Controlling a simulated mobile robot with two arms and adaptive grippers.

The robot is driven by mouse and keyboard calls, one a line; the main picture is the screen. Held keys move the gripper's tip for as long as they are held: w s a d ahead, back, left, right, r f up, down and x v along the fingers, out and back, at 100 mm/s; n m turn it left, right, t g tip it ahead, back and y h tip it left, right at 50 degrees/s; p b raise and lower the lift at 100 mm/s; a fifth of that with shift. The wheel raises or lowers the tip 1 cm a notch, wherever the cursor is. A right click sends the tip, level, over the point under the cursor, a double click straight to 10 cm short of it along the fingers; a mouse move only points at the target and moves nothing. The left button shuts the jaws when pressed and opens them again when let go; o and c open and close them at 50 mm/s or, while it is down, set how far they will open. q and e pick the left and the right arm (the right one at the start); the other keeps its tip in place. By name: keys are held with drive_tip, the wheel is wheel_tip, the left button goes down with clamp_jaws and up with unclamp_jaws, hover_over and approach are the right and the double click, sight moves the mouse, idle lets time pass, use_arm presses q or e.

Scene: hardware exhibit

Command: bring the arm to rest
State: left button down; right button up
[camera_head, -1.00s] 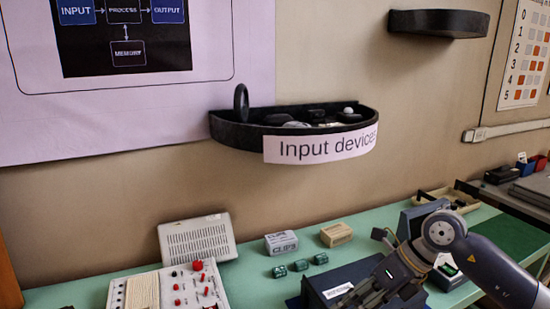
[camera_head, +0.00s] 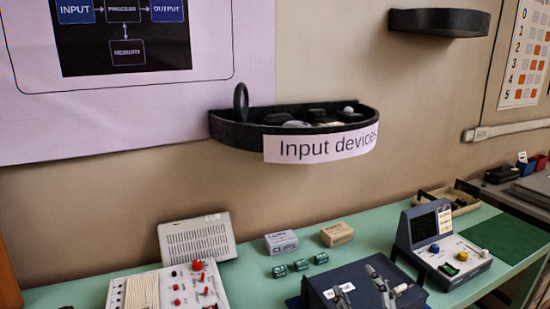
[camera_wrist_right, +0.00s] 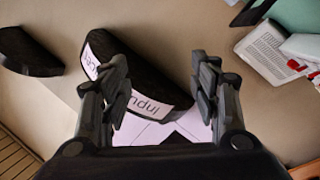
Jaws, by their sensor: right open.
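My right gripper (camera_head: 362,285) shows at the bottom of the head view, in front of the dark blue box (camera_head: 330,272) on the green table. Only its fingers show there; the rest of the arm is below the frame. In the right wrist view the gripper (camera_wrist_right: 158,82) is open, with nothing between its fingers. Beyond the fingers, that view shows the black wall shelf (camera_wrist_right: 150,75) with its "Input devices" label, turned in the picture. My left gripper is in neither view.
The green table (camera_head: 250,292) holds a white board with red knobs (camera_head: 175,290), a grey vented case (camera_head: 196,240), a clips box (camera_head: 281,242), a tan box (camera_head: 336,234), small green pieces (camera_head: 300,265) and a blue-grey console (camera_head: 440,245). The black wall shelf (camera_head: 230,133) juts out above.

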drive_tip(key=s+d+f+m+g+h, duration=0.1)
drive_tip(key=s+d+f+m+g, duration=0.15)
drive_tip(key=s+f+g, duration=0.4)
drive_tip(key=s+d+f+m+g+h, duration=0.1)
drive_tip(key=s+d+f+m+h, duration=0.2)
drive_tip(key=f, duration=0.6)
drive_tip(key=s+a+f+g+y, duration=0.1)
drive_tip(key=s+f+g, duration=0.15)
drive_tip(key=s, duration=0.35)
drive_tip(key=s+a+f+m+g+y, duration=0.1)
drive_tip(key=s+f+g, duration=0.15)
drive_tip(key=s, duration=0.35)
drive_tip(key=s+f+g+y, duration=0.1)
drive_tip(key=s+f+g, duration=0.15)
drive_tip(key=s, duration=0.35)
wheel_tip(320, 180, down, 28)
drive_tip(key=s+g, duration=0.1)
drive_tip(key=s, duration=0.1)
drive_tip(key=s+d+f+g, duration=0.1)
drive_tip(key=s+d+f, duration=0.1)
drive_tip(key=s+f, duration=1.3)
drive_tip(key=shift+s+d+h, duration=0.3)
drive_tip(key=shift+s+d, duration=0.05)
drive_tip(key=shift+s, duration=0.3)
